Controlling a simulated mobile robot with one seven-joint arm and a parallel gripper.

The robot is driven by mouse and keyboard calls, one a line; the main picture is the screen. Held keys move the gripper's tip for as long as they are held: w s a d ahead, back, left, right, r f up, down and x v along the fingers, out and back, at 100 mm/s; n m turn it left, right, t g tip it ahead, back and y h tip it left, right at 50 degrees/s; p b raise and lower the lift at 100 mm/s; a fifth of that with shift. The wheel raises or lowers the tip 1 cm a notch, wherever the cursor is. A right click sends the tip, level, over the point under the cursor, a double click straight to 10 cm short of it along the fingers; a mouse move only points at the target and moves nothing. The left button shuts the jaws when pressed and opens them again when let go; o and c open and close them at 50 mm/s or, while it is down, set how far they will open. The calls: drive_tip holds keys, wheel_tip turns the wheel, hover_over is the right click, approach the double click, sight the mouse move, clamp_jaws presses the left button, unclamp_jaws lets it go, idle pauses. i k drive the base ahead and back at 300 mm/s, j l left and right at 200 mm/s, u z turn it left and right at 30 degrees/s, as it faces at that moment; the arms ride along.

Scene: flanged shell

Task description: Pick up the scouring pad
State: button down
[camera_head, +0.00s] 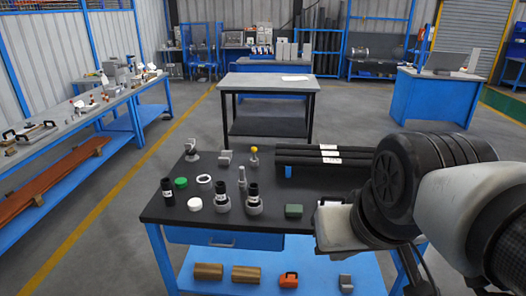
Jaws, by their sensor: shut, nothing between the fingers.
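A small dark green block, which looks like the scouring pad (293,211), lies flat on the black top of the workbench (232,237), near its front edge. My gripper (334,230) is at the right, close to the pad in the picture and apart from it. It is shut and empty. My arm comes in from the right and hides the right part of the bench top.
Left of the pad stand black-and-grey fittings (253,199), a green cap (181,183) and white rings (204,179). Black bars (322,158) lie behind it. The lower shelf holds brown cylinders (208,271) and an orange item (289,280).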

sight(291, 209)
drive_tip(key=i+l, duration=0.2)
drive_tip(key=i+l+u, duration=0.1)
drive_tip(key=u, duration=0.35)
drive_tip(key=i+l+u, duration=0.1)
drive_tip(key=u, duration=4.1)
drive_tip(key=i+u, duration=0.3)
drive_tip(key=i, duration=0.15)
drive_tip(key=k+z, duration=0.1)
drive_tip(key=k, duration=0.4)
drive_tip(key=z, duration=3.55)
